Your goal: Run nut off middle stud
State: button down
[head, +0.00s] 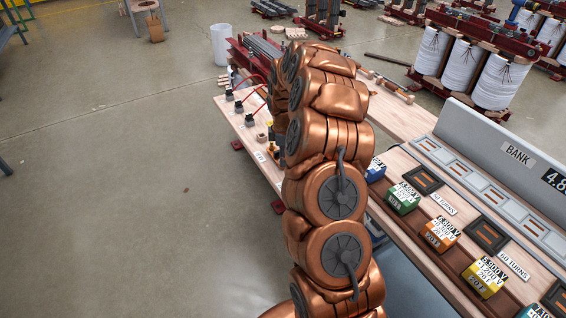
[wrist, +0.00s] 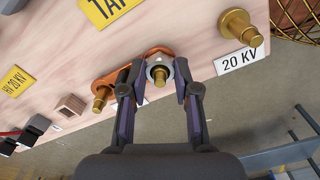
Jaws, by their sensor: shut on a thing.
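In the wrist view my gripper (wrist: 156,86) has its two fingers on either side of a silvery nut (wrist: 151,70) on the middle stud, shut on it. The brass tip of the middle stud (wrist: 160,80) pokes out of the nut. An orange-copper link (wrist: 119,83) runs from the middle stud to a brass stud (wrist: 100,96) at its left. Another brass stud (wrist: 239,29) stands at the upper right, apart from the gripper. The fingers partly cover the link. In the head view my arm hides the gripper and the studs.
The studs stand on a pale wooden board (wrist: 65,60) with a yellow HV 20 KV label (wrist: 16,82) and a white 20 KV label (wrist: 239,61). In the head view, a bench at right holds a green block (head: 403,199), an orange block (head: 441,236) and a yellow block (head: 484,280).

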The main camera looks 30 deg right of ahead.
jog(key=n, duration=0.3)
jog(key=shift+n, duration=0.3)
jog(key=n+p, duration=0.1)
jog(key=n, duration=0.3)
jog(key=shift+n, duration=0.3)
jog(key=n+p, duration=0.1)
jog(key=n, duration=0.3)
dwell(0.4)
jog(key=shift+n, duration=0.3)
